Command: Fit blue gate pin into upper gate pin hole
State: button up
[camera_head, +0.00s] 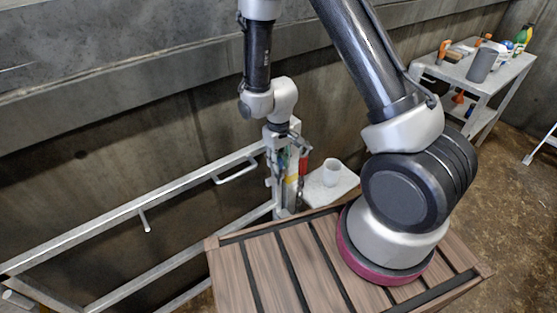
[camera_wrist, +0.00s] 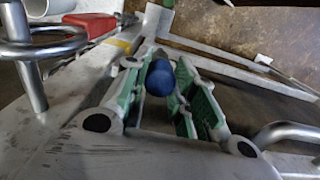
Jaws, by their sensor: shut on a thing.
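My gripper (camera_wrist: 162,85) has green-padded fingers and is shut on the blue gate pin (camera_wrist: 160,77), whose rounded blue end shows between the pads in the wrist view. In the head view my gripper (camera_head: 286,150) points down at the top of the metal gate post (camera_head: 278,188), close beside it. The pin cannot be made out clearly there. The upper gate pin hole cannot be told apart in either view; my fingers cover part of the post. I cannot tell whether the pin touches the post.
A red handle (camera_head: 303,166) is by the post, also visible in the wrist view (camera_wrist: 92,24). The gate rail (camera_head: 130,208) runs left with a bar handle (camera_head: 236,172). A white cup (camera_head: 331,172) stands on a ledge right of the post. A cluttered side table (camera_head: 470,70) is far right.

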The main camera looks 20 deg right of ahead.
jog(key=o, duration=1.1)
jog(key=shift+c, duration=0.4)
jog(key=shift+r, duration=3.55)
